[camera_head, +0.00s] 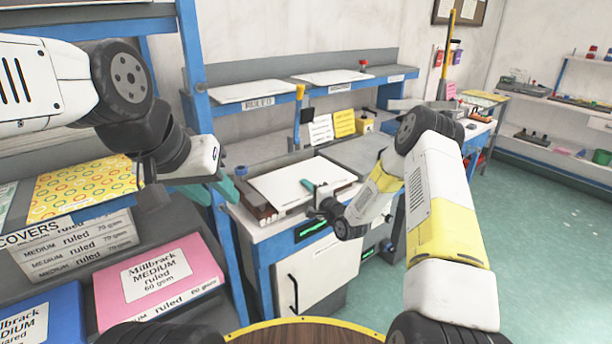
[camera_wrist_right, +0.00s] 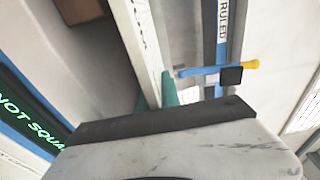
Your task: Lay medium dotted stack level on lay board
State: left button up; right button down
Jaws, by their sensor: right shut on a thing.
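A white paper stack (camera_head: 300,182) lies in the open-topped lay board (camera_head: 262,208) on the bench in the head view; I cannot read whether it is dotted. My right gripper (camera_head: 312,188) is shut on its near right edge. In the right wrist view the teal fingertips (camera_wrist_right: 155,98) sit on either side of the stack's pale edge (camera_wrist_right: 146,45). The green display (camera_wrist_right: 35,115) there reads "NOT SQUARE". My left gripper (camera_head: 212,188) is open and empty, left of the lay board, its teal fingers apart.
A shelf at left holds a yellow ring-patterned stack (camera_head: 85,188), white ruled boxes (camera_head: 75,250) and a pink Millbrack box (camera_head: 160,280). A blue upright (camera_head: 195,70) stands beside my left gripper. A yellow-topped blue tool (camera_head: 299,110) rises behind the lay board.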

jog(key=shift+f, duration=0.4)
jog(key=c, duration=1.5)
grip_release()
jog(key=shift+f, duration=0.1)
